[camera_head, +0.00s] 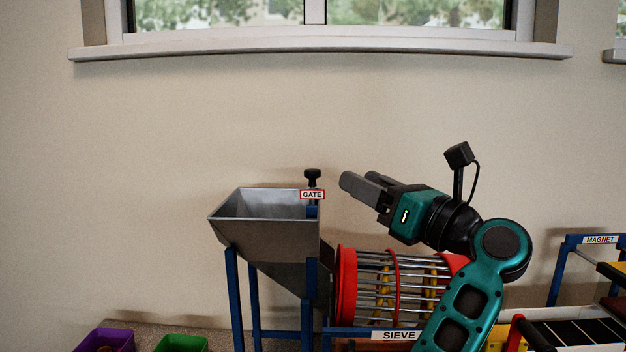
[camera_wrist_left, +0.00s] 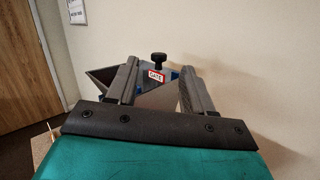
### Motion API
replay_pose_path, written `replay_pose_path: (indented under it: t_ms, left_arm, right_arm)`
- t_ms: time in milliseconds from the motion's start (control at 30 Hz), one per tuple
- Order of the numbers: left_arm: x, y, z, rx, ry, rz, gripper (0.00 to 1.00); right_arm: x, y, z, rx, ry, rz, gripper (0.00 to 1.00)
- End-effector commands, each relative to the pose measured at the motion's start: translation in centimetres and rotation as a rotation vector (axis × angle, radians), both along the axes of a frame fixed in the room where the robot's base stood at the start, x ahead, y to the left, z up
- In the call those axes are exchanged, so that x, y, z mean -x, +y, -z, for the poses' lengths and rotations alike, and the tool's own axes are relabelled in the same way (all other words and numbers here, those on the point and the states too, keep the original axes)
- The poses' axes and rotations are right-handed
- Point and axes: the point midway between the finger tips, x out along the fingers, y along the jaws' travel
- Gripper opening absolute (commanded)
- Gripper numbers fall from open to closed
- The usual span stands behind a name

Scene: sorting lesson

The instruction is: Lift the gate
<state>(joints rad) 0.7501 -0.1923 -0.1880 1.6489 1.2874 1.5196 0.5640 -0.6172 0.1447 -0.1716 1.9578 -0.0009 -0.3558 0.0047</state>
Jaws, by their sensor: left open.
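The gate has a black knob (camera_head: 312,174) on a short stem and a white label with a red border reading GATE (camera_head: 312,195). It stands at the right rim of the grey metal hopper (camera_head: 255,232). My left gripper (camera_head: 358,180) is open and empty, to the right of the knob at about its height and apart from it. In the left wrist view, the knob (camera_wrist_left: 159,58) and the label (camera_wrist_left: 156,77) show between the two spread fingers, farther off. The lower part of the gate is hidden. My right gripper is not in view.
A red-ringed sieve drum (camera_head: 390,285) lies right of the hopper, below my left arm. A purple bin (camera_head: 119,337) and a green bin (camera_head: 180,344) stand at lower left. A blue MAGNET frame (camera_head: 562,262) is at right. The wall above is clear below the window sill (camera_head: 320,46).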

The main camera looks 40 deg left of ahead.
Motion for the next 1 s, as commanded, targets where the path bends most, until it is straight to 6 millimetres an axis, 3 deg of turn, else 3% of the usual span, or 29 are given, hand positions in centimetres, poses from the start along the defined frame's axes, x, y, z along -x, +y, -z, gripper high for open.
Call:
replay_pose_path:
  t_ms: [133, 367, 800, 1000]
  left_arm:
    - [0.0, -0.5, -0.3, 0.164, -0.099, 0.012, 0.52]
    - [-0.1, 0.4, -0.3, 0.231, -0.131, 0.013, 0.52]
    - [-0.7, 8.9, -0.4, 0.224, -0.128, 0.009, 0.52]
    - [-1.0, 11.4, -0.3, 0.226, -0.128, 0.013, 0.52]
  right_arm:
    - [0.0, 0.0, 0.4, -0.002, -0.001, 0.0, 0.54]
    - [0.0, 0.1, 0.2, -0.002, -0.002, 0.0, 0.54]
    - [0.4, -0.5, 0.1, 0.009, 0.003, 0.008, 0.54]
    - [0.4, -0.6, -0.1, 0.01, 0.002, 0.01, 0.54]
